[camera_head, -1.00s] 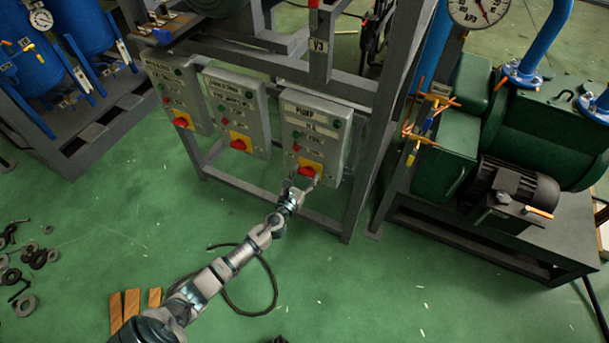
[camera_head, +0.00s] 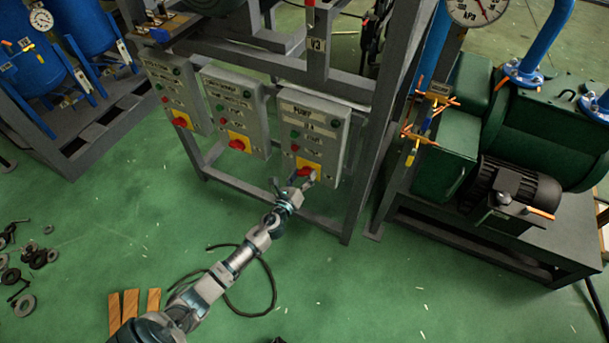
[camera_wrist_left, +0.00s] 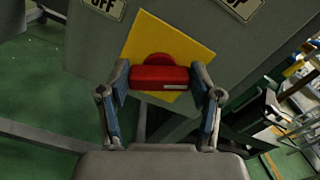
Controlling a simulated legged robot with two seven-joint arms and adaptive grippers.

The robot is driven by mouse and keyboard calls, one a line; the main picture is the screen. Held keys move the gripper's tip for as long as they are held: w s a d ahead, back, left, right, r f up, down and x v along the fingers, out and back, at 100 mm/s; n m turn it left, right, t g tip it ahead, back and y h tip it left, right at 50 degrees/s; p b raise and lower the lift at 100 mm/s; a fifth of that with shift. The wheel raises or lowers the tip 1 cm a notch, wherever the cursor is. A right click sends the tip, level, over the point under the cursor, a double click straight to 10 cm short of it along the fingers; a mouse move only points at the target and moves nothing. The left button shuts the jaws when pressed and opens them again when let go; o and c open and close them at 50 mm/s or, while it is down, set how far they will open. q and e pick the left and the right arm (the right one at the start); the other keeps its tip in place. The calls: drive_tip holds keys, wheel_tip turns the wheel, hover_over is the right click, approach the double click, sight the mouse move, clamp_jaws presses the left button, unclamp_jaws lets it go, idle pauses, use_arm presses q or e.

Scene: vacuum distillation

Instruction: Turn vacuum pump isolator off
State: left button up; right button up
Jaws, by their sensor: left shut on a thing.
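The isolator is a red rotary knob (camera_head: 306,172) on a yellow plate (camera_head: 316,166), low on the grey box labelled as the pump (camera_head: 322,132). In the left wrist view the red knob (camera_wrist_left: 160,77) sits between my fingers on the yellow plate (camera_wrist_left: 178,40), its grip lying crosswise. My left gripper (camera_head: 301,182) is shut on the knob, a finger against each end. It also shows in the left wrist view (camera_wrist_left: 162,88). Labels reading OFF (camera_wrist_left: 105,7) show on the box above. My right gripper is not in view.
Two similar grey boxes with red knobs (camera_head: 237,144) (camera_head: 180,121) hang to the left on the same metal frame (camera_head: 357,185). A green pump with a black motor (camera_head: 515,185) stands right. Wood pieces (camera_head: 131,303) and a black cable (camera_head: 273,285) lie on the green floor.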

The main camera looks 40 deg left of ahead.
use_arm(q)
drive_tip(key=n, duration=0.3)
drive_tip(key=shift+s+f+n, duration=0.1)
drive_tip(key=shift+f+n, duration=0.3)
drive_tip(key=n, duration=0.3)
drive_tip(key=shift+n, duration=0.3)
drive_tip(key=n, duration=0.5)
drive_tip(key=shift+f+p, duration=0.25)
drive_tip(key=shift+p, duration=0.05)
drive_tip(key=o, duration=1.1)
drive_tip(key=shift+f, duration=0.1)
drive_tip(key=shift+o, duration=0.2)
drive_tip(key=shift+r, duration=0.2)
drive_tip(key=shift+s+r, duration=0.1)
